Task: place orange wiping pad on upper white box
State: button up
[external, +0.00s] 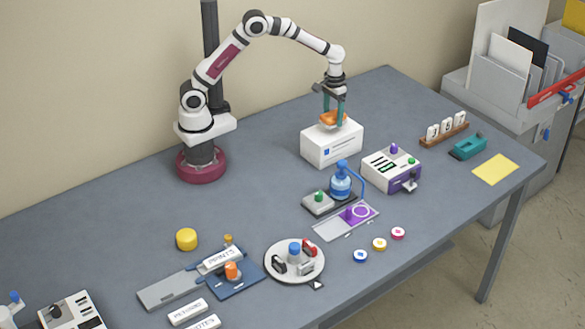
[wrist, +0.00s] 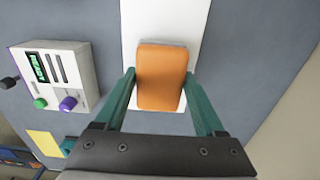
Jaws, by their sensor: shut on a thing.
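The orange wiping pad (external: 334,118) is between the two teal fingers of my gripper (external: 333,121), at the top of the white box (external: 332,148) at the back of the table. In the wrist view the orange pad (wrist: 161,76) lies flat over the white box (wrist: 188,22), with one finger of my gripper (wrist: 161,78) along each long side. My gripper is shut on the pad. I cannot tell whether the pad's underside touches the box top. Part of the box is hidden under the pad and my gripper.
A white and purple device (external: 391,170) stands right of the box. A blue bottle (external: 341,180) on a dark base stands in front. A number rack (external: 444,132), a teal tool (external: 468,146) and a yellow sheet (external: 495,169) lie farther right. The table left of the box is clear.

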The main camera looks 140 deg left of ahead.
aim_at(334, 113)
jog(key=shift+f, duration=1.15)
jog(key=shift+f, duration=0.1)
jog(key=o, duration=1.4)
notch_tip(334, 113, up, 12)
jog(key=shift+w+d+r, duration=0.1)
jog(key=shift+r, duration=0.05)
jog(key=w+d+r+m, duration=0.25)
jog(key=d+m, duration=0.25)
jog(key=d, duration=0.5)
jog(key=w+d+r+m, duration=0.25)
jog(key=d+m, duration=0.25)
jog(key=d, duration=0.5)
jog(key=s+d+f+m, duration=0.2)
jog(key=s+d+m, duration=0.1)
jog(key=d+m, duration=0.1)
jog(key=s+d+f+m+y, duration=0.1)
jog(key=s+d+m, duration=0.3)
jog(key=d, duration=0.3)
jog(key=s+d+f+m, duration=0.2)
jog(key=s+d+m, duration=0.2)
jog(key=d+m, duration=0.1)
jog(key=shift+s+d+f+m+y, duration=0.15)
jog(key=shift+d+f+m+y, duration=0.2)
jog(key=shift+d, duration=0.4)
